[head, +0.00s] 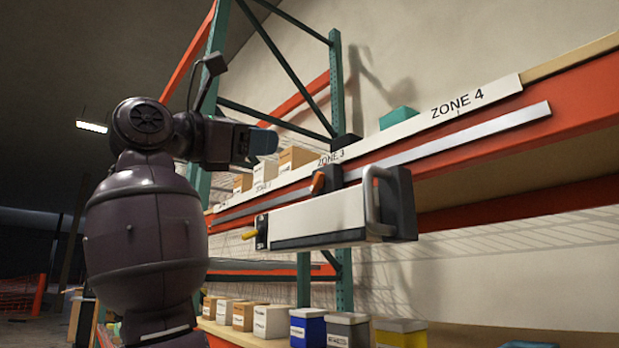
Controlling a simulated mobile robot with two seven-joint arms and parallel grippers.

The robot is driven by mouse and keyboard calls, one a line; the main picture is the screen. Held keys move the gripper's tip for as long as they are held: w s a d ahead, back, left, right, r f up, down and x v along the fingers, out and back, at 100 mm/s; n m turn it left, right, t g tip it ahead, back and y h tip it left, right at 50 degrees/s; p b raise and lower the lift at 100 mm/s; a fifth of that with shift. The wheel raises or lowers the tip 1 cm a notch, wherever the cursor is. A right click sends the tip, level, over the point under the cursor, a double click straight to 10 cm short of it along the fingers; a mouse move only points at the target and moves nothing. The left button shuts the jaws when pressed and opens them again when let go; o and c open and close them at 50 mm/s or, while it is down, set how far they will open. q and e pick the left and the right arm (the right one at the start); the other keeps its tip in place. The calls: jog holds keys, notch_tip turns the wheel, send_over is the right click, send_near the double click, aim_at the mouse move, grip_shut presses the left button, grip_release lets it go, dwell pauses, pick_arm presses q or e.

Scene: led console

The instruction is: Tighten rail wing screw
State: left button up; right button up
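A long white LED console (320,217) with black ends hangs below a grey rail (455,137) on the orange shelf beam. A black clamp (333,177) joins it to the rail. An orange knob (318,184) on the clamp looks like the rail wing screw; its threads and seating are hidden. A yellow lever (249,235) sticks out at the console's left end.
A grey handle (372,196) stands out at the console's right end. Boxes (297,157) and a teal bin (398,117) stand on the upper shelf. More boxes and bins (308,327) line the lower shelf. A green rack post (336,90) rises behind.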

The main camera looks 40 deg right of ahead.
aim_at(315, 179)
jog(key=d+f+y, duration=0.1)
jog(key=d, duration=0.2)
jog(key=w+d+f, duration=0.1)
jog(key=d, duration=0.2)
jog(key=d+f+m+y+p, duration=0.1)
jog(key=d, duration=0.2)
jog(key=shift+w+d+f+y, duration=0.2)
jog(key=shift+d+f+y, duration=0.1)
jog(key=shift+w+d+t, duration=0.1)
jog(key=shift+d+t, duration=0.3)
jog(key=shift+d, duration=0.25)
grip_shut()
